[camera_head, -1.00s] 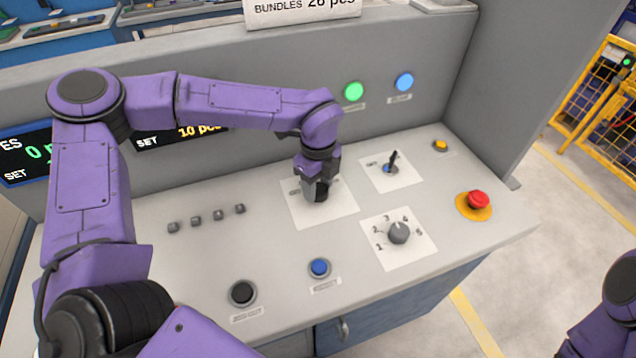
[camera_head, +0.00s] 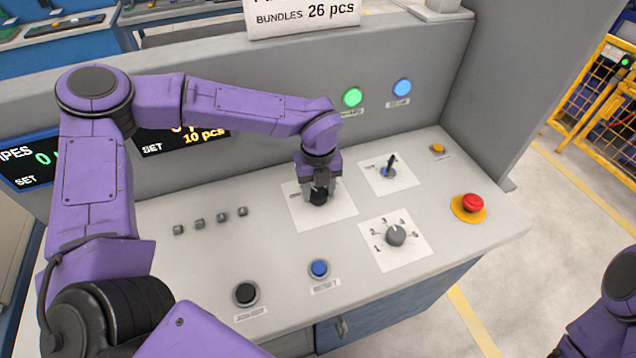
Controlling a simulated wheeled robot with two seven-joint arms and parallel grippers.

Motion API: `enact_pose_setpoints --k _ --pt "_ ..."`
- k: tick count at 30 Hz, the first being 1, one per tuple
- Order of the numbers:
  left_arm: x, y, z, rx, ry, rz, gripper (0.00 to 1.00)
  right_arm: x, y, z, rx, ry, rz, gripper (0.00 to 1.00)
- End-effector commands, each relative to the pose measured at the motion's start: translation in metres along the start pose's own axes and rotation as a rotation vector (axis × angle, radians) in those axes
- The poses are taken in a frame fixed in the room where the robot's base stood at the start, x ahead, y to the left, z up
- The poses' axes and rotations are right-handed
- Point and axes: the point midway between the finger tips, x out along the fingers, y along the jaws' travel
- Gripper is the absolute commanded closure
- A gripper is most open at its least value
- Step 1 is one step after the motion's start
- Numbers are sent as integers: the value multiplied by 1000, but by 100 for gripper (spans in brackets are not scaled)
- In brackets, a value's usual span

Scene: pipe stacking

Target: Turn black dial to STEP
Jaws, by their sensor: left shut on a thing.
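The black dial (camera_head: 319,198) sits on a white label plate (camera_head: 337,214) in the middle of the grey control panel. Only its lower part shows beneath the gripper. My left gripper (camera_head: 318,189) points down over the dial and is shut on it. The arm and gripper cover most of the lettering on the plate, so the dial's setting cannot be read. My right arm shows only as a purple link at the lower right edge; its gripper is out of view.
Right of the dial are a small lever switch (camera_head: 389,171), a grey numbered knob (camera_head: 396,235) and a red emergency button (camera_head: 472,204). A blue button (camera_head: 319,268) and a black button (camera_head: 245,294) are at the front. Several small grey buttons line the left.

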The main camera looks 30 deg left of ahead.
Motion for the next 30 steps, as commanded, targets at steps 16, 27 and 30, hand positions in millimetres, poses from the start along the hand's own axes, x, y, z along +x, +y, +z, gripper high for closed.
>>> enact_pose_setpoints --k 16,27,30 --pt "-4 -1 0 500 0 -1 82 -32 3 -13 0 0 0 57" --pt "-3 -1 0 729 -1 -1 82 -44 4 -18 0 0 0 57" --pt "-2 -1 0 763 -1 -1 82 -45 4 -19 0 0 0 57"
